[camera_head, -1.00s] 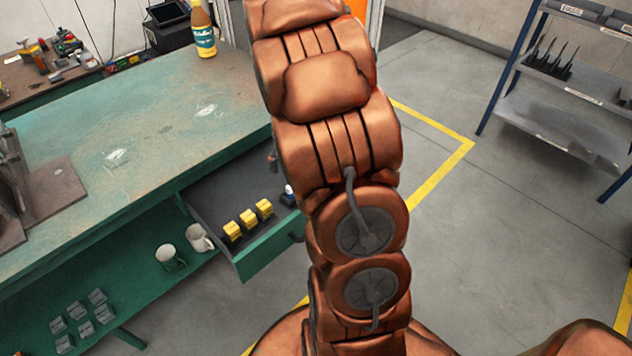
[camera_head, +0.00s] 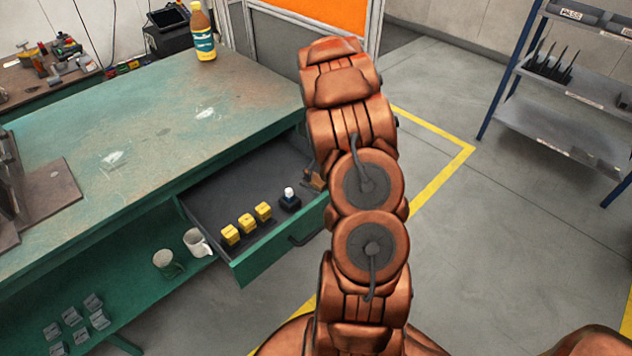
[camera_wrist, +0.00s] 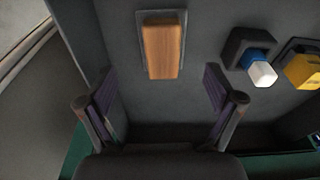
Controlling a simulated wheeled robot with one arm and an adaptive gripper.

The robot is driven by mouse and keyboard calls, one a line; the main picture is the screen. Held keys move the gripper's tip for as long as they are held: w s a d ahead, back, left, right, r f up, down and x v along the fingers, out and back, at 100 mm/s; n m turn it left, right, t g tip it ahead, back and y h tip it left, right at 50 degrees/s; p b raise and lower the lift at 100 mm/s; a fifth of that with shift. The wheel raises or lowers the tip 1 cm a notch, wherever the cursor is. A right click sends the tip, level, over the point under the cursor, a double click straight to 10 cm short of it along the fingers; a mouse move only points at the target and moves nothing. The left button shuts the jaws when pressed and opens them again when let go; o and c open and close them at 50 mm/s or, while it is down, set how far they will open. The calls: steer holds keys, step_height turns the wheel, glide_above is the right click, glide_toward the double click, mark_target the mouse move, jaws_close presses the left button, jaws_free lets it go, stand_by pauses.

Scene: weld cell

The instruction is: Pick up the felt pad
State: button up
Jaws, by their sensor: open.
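In the wrist view, a rectangular block with an orange-brown top on a grey base (camera_wrist: 163,47) lies on the dark drawer floor; it appears to be the felt pad. My gripper (camera_wrist: 158,88) is open and empty, its two fingers spread wide below the pad in that picture. The pad lies beyond the fingertips, roughly centred between them, and is not touched. In the head view my arm reaches over the right end of the open drawer (camera_head: 225,205) and largely hides the gripper; I cannot make out the pad there.
A white-capped item on a dark base (camera_wrist: 262,74) and a yellow block (camera_wrist: 302,70) lie right of the pad. Several yellow blocks (camera_head: 246,222) stand in the drawer. The drawer's walls are close to my gripper. The green workbench (camera_head: 150,125) is left of my arm.

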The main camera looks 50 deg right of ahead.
mark_target(315, 178)
steer(key=shift+w+a+f+p, duration=0.1)
steer(key=shift+w+f+p, duration=0.1)
steer(key=shift+f, duration=0.65)
steer(key=shift+w+a+f+p, duration=0.1)
steer(key=shift+f+p, duration=0.1)
steer(key=shift+f, duration=0.65)
steer(key=shift+w+f+p, duration=0.15)
steer(key=shift+f+p, duration=0.05)
steer(key=shift+f, duration=0.65)
steer(key=c, duration=1.3)
steer(key=shift+r, duration=0.1)
step_height(315, 178, up, 10)
steer(key=shift+f+b, duration=0.1)
steer(key=shift+b, duration=0.7)
